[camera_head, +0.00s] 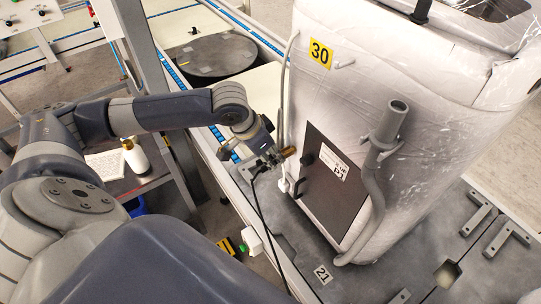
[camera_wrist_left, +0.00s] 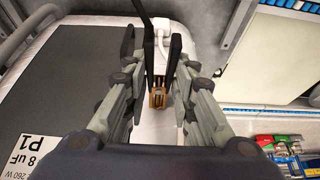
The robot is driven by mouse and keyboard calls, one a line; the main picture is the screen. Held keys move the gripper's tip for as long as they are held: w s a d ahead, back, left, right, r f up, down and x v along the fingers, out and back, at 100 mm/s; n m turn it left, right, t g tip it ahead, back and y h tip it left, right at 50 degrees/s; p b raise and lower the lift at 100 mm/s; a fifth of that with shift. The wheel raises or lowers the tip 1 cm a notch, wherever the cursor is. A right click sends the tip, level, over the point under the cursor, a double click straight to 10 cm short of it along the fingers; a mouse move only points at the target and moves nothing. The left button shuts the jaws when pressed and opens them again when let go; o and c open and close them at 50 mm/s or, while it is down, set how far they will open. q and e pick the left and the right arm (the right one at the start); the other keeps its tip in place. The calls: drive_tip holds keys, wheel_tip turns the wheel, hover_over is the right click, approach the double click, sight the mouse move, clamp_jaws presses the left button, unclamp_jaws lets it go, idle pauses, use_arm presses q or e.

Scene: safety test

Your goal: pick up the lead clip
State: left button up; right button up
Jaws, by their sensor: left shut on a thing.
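The lead clip (camera_head: 288,152) shows as a small brass-coloured piece at the tip of my left gripper (camera_head: 273,158), in front of the white-wrapped unit. In the left wrist view, the clip's brass part (camera_wrist_left: 158,97) and a dark part above it lie between the two fingers of my left gripper (camera_wrist_left: 152,50). The gripper is shut on the clip; the fingers hide part of it. A black lead (camera_head: 262,215) hangs from the gripper and runs down past the bench edge. My right gripper is in neither view.
The white-wrapped unit (camera_head: 390,80) carries a yellow 30 label, a dark panel (camera_head: 322,185) marked P1 and a grey pipe (camera_head: 374,190). It stands on a grey bench top (camera_head: 350,285). Metal brackets (camera_head: 490,225) lie at the right. A white bottle (camera_head: 135,155) stands on a lower shelf.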

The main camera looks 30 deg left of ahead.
use_arm(q)
drive_tip(key=shift+r+p, duration=0.5)
drive_tip(key=shift+p, duration=0.05)
drive_tip(key=p+v, duration=0.3)
drive_tip(key=p, duration=0.1)
drive_tip(key=shift+d, duration=0.15)
drive_tip(key=s+a+p, duration=0.1)
drive_tip(key=s+p, duration=0.1)
drive_tip(key=s, duration=0.7)
drive_tip(key=s+a+r+p, duration=0.1)
drive_tip(key=s+a+p, duration=0.1)
drive_tip(key=s, duration=0.8)
drive_tip(key=shift+a, duration=0.3)
